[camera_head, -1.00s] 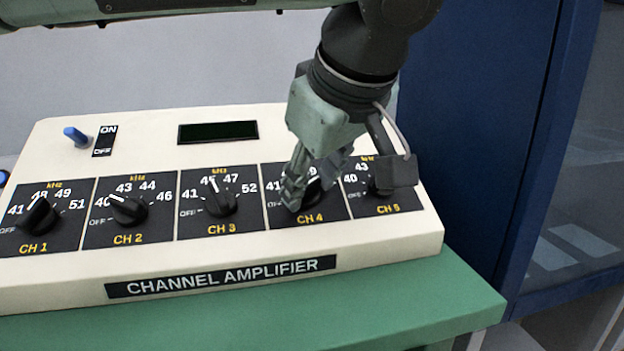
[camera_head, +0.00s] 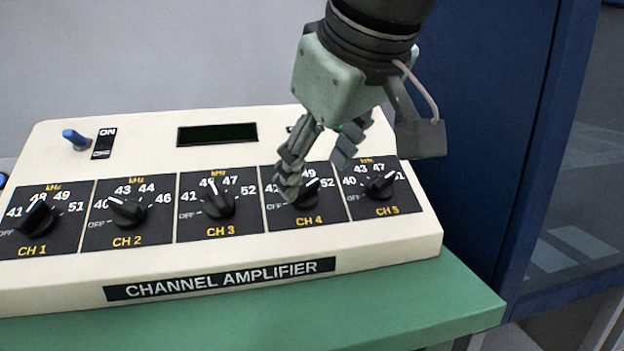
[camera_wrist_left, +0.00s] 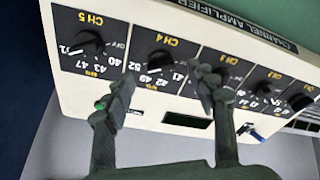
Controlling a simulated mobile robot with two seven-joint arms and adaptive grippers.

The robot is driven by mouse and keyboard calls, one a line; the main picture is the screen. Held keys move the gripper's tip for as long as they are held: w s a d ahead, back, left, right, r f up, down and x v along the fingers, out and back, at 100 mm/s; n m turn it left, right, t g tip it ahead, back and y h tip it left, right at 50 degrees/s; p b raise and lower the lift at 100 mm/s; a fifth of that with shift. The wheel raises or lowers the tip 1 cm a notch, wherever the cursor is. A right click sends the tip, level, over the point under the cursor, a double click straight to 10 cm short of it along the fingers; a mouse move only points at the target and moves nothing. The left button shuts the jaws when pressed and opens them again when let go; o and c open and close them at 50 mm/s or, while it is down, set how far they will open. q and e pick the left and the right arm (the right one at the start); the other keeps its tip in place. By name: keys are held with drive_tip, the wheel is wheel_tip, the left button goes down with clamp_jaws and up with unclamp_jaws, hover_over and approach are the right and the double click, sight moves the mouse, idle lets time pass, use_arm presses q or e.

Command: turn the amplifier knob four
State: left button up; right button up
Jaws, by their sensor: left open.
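The channel amplifier (camera_head: 215,268) is a cream box with a row of black knobs on dark panels. The CH 4 knob (camera_head: 308,195) is partly hidden by a finger in the head view; its pointer seems to lean up and right, exact setting unclear. It also shows in the left wrist view (camera_wrist_left: 160,62). My left gripper (camera_head: 316,180) is open above the CH 4 panel, one finger to the left of the knob and the other up and right of it. In the left wrist view the fingers (camera_wrist_left: 160,78) are spread either side of that knob, with nothing between them.
The CH 3 knob (camera_head: 219,204) and CH 5 knob (camera_head: 380,187) flank the CH 4 panel. A blue switch (camera_head: 76,139) and a dark display (camera_head: 217,133) are at the back. The amplifier stands on a green table (camera_head: 400,305). A blue cabinet (camera_head: 475,120) rises close on the right.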

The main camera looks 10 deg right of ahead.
use_arm(q)
drive_tip(key=v, duration=0.8)
drive_tip(key=shift+s, duration=0.1)
